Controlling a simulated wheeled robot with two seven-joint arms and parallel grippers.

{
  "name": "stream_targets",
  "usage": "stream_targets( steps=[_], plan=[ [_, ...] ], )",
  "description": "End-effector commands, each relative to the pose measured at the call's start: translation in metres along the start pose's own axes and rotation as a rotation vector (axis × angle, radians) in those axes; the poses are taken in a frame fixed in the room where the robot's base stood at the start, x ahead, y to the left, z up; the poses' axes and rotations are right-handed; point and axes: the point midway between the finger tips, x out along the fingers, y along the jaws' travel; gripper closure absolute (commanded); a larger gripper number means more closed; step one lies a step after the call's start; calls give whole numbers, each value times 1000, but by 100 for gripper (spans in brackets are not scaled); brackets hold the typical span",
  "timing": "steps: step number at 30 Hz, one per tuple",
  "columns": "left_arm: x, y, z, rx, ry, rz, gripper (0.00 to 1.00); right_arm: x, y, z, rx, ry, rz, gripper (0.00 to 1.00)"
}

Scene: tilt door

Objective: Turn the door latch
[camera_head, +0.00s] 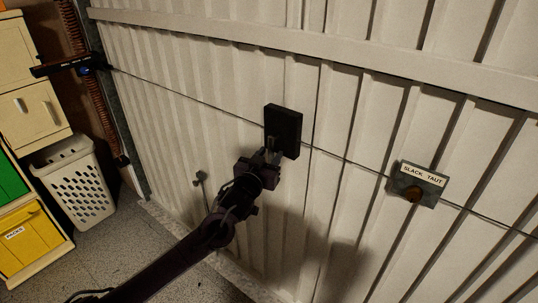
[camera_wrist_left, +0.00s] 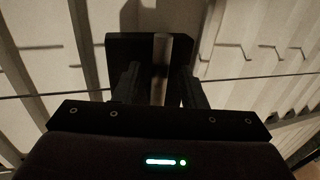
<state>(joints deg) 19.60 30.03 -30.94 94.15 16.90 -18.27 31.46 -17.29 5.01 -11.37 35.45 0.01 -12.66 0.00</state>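The latch is a black box (camera_head: 283,130) on the white ribbed door (camera_head: 350,95), with a grey bar-shaped handle (camera_head: 271,147). My left gripper (camera_head: 262,158) is at the lower left of the box. In the left wrist view, the handle (camera_wrist_left: 160,68) stands upright between the two dark fingers of my left gripper (camera_wrist_left: 158,85). Gaps show on both sides of it, so the fingers look open around it. Whether a finger touches it is hard to tell. My right gripper is not in view.
A thin cable (camera_head: 190,97) crosses the door behind the latch to a "SLACK TAUT" plate (camera_head: 418,184) with a brown knob. A small handle (camera_head: 200,178) sits low on the door. A white basket (camera_head: 75,182) and cabinets (camera_head: 28,118) stand at left.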

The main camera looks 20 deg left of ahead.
Motion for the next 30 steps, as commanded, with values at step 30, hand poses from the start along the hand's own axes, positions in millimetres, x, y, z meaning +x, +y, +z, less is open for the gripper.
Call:
stream_targets(
  steps=[30],
  plan=[
    [7,0,-1,-23,-5,0,100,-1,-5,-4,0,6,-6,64]
  ],
)
